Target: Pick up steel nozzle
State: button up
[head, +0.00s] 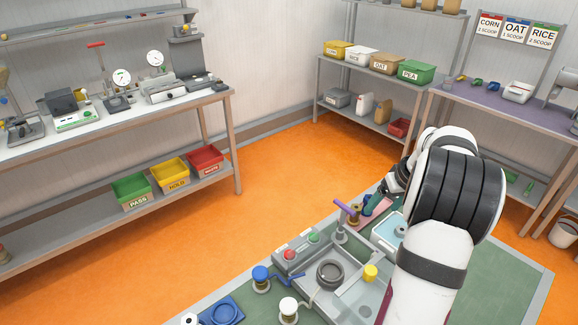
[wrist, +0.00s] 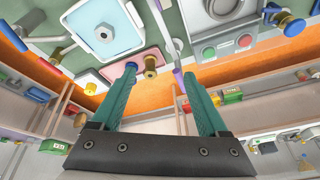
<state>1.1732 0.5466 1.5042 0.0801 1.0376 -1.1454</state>
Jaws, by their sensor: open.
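In the head view the tray (head: 379,233) is partly hidden by my arm. A brass piece (wrist: 150,62) stands on a pink mat (wrist: 117,72) near my fingertips. My gripper (wrist: 159,73) is open, its two teal fingers apart with nothing held between them. It is off to one side of the tray, over the pink mat area.
A purple lever (head: 343,208) rises close to my fingers. A grey machine with a round ring (head: 329,274) and a button box (head: 297,250) stands beside the tray. Blue (head: 261,275) and yellow (head: 371,272) knobbed parts are nearby. Some green bench top at the right is clear.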

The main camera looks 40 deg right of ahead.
jog(key=s+d+f+h, duration=0.1)
jog(key=s+d+f, duration=0.2)
jog(key=s+d, duration=0.35)
jog(key=x, duration=0.5)
jog(key=d+x, duration=0.1)
jog(key=x, duration=1)
jog(key=shift+s+d, duration=0.15)
jog(key=shift+d, duration=0.05)
grip_shut()
